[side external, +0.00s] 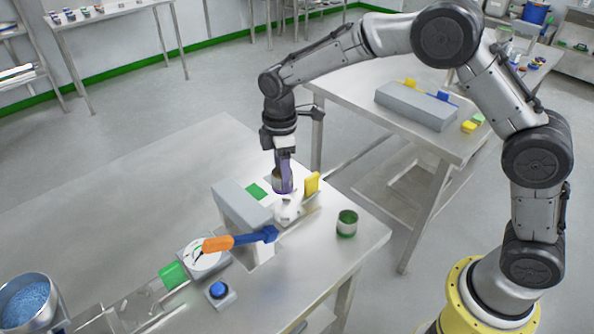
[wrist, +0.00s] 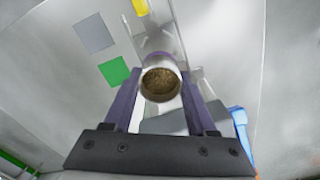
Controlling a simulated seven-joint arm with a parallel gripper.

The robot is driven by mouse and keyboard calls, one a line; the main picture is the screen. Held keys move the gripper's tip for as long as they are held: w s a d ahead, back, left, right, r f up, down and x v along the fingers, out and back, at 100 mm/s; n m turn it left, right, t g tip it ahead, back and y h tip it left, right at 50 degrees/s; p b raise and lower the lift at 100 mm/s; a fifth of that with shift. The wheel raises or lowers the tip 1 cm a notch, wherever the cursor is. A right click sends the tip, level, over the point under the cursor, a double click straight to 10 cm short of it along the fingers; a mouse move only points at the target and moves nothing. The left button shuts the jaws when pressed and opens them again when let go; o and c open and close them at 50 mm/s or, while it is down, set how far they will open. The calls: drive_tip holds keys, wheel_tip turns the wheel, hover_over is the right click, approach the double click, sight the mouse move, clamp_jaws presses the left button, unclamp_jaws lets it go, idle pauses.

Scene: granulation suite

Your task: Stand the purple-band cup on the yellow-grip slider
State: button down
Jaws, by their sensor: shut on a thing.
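My gripper (side external: 284,168) is shut on the purple-band cup (side external: 283,186), just behind the housing on the steel table. In the wrist view the cup (wrist: 161,62) sits between the two purple fingers, with brown granules in its open mouth. The yellow grip (side external: 312,184) of the slider stands just right of the cup in the side view. It also shows at the top edge of the wrist view (wrist: 141,6), beyond the cup. The slider's body is mostly hidden. I cannot tell whether the cup's base touches anything.
A grey housing (side external: 241,204) with a blue and orange lever (side external: 232,242) stands in front. A white part (side external: 287,211) lies beside it. A green-band cup (side external: 347,224) stands to the right. A green patch (side external: 256,191) is nearby.

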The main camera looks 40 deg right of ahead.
drive_tip(key=shift+d+f, duration=0.25)
drive_tip(key=shift+f, duration=0.6)
hover_over(286, 210)
drive_tip(key=shift+f, duration=2.15)
drive_tip(key=shift+f, duration=0.85)
idle(0.5)
drive_tip(key=shift+c, duration=0.6)
unclamp_jaws()
drive_tip(key=shift+o, duration=0.6)
